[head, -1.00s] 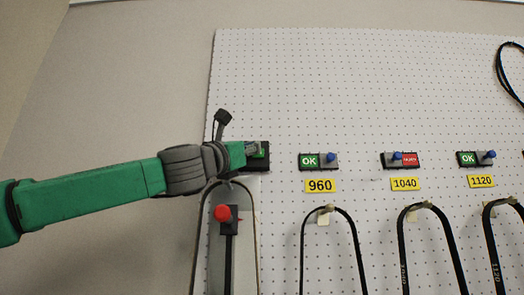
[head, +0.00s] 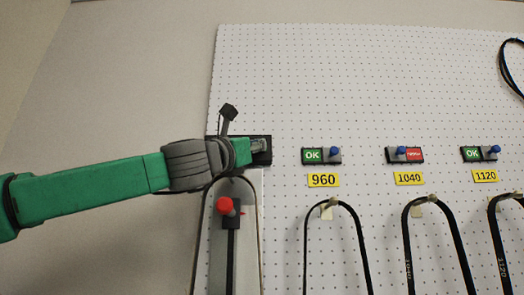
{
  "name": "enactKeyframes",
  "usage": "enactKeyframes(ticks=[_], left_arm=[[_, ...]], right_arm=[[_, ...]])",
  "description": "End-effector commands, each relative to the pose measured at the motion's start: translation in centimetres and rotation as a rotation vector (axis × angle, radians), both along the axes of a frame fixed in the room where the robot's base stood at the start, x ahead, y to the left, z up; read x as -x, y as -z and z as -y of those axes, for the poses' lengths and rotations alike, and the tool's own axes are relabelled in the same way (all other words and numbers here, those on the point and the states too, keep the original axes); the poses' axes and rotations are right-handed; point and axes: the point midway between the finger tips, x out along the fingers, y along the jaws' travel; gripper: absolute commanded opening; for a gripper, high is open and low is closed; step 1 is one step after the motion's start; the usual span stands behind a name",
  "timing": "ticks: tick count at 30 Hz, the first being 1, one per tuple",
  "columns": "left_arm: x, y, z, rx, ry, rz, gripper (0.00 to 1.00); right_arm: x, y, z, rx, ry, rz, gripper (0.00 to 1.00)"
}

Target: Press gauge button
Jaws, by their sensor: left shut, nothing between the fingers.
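My left gripper (head: 257,146) is at the end of the green arm coming in from the left. Its fingers are shut and empty. They lie in front of a black box (head: 266,157) on the upper left of the pegboard and hide much of it. I cannot tell whether the fingertips touch it, and no button shows clearly. Below the gripper, a gauge with a red knob (head: 226,206) sits on a dark vertical bar, beside a looped belt. My right gripper is not in view.
The white pegboard (head: 380,80) holds several sliders with blue knobs, such as one marked OK (head: 312,156). Yellow labels, including 960 (head: 323,180), sit under them. Black belts (head: 363,255) hang from pegs below. A black cable (head: 508,70) hangs at the upper right.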

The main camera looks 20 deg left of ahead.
Motion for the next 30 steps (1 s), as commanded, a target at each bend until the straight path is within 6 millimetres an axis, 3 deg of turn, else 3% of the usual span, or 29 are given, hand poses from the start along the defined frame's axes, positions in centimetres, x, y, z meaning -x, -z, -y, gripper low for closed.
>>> enactKeyframes(ticks=[13, 30], left_arm=[[4.5, 0.0, 1.4, -0.003, 0.004, 0.004, 0.0], [5.1, -0.1, 1.6, -0.003, 0.004, 0.002, 0.0]], right_arm=[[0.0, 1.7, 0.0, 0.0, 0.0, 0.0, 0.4], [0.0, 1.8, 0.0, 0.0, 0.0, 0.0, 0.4]])
